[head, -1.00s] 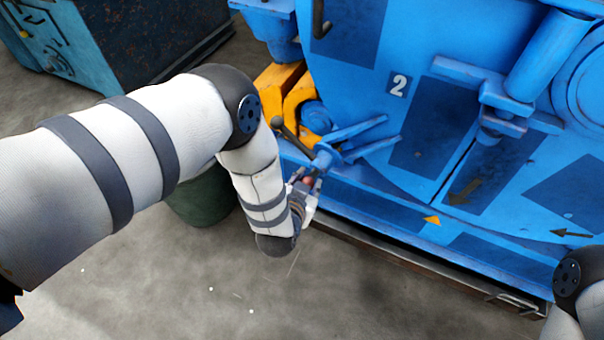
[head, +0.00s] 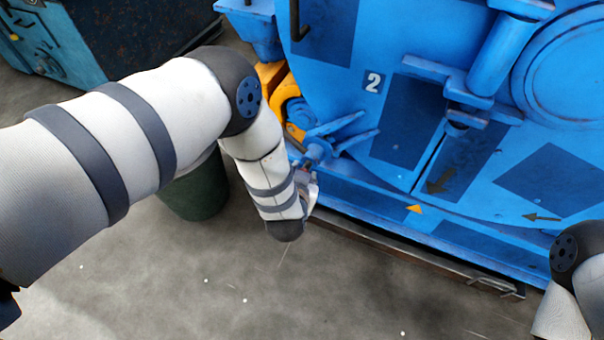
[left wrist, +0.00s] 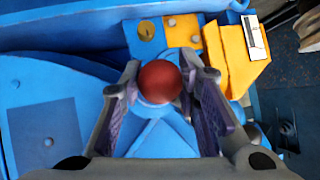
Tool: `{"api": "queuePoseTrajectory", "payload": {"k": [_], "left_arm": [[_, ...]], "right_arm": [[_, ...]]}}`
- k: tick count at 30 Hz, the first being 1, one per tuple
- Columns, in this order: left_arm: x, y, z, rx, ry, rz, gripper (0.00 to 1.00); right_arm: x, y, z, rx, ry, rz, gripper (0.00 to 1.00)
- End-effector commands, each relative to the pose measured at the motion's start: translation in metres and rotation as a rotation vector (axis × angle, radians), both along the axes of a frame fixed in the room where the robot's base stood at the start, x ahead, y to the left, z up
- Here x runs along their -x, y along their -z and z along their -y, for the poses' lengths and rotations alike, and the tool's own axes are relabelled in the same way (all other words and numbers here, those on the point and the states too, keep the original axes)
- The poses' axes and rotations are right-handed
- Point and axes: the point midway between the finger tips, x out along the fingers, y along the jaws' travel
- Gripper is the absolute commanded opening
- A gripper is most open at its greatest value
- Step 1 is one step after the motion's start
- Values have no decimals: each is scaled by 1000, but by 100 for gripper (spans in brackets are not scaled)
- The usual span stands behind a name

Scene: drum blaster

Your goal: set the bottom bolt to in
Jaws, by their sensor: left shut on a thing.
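The bottom bolt (head: 318,150) is a blue handled piece low on the blue drum machine, beside yellow brackets. In the left wrist view its end carries a round red knob (left wrist: 160,82), with blue metal behind it. My left gripper (head: 308,178) is at the near end of the bolt in the head view. In the left wrist view the fingers of my left gripper (left wrist: 167,74) stand on both sides of the red knob, shut on it. The knob is mostly hidden by the gripper in the head view. My right gripper is out of view.
The blue machine (head: 535,185) fills the right, with a dark rail (head: 420,258) along its base. A dark green bin (head: 195,190) stands behind my left arm. A teal and dark container (head: 130,40) is at upper left. The grey floor in front is clear.

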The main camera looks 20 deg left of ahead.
Motion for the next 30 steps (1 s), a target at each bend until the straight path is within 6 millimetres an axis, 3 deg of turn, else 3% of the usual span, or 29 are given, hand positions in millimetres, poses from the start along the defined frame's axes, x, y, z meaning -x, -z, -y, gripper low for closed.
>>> {"api": "queuePoseTrajectory", "payload": {"k": [1,2,4,5,16,24,30], "left_arm": [[-3,-3,5,5,9,10,0],[-3,-3,5,5,9,11,32],[-3,-3,5,5,9,11,48],[-3,-3,5,5,9,11,50],[5,-7,4,2,6,5,50],[62,-47,15,2,11,4,50],[90,-67,20,3,8,7,50]], "right_arm": [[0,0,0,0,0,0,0],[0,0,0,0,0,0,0],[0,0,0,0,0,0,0],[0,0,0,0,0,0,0],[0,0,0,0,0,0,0],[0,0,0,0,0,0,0],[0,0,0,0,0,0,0]]}}
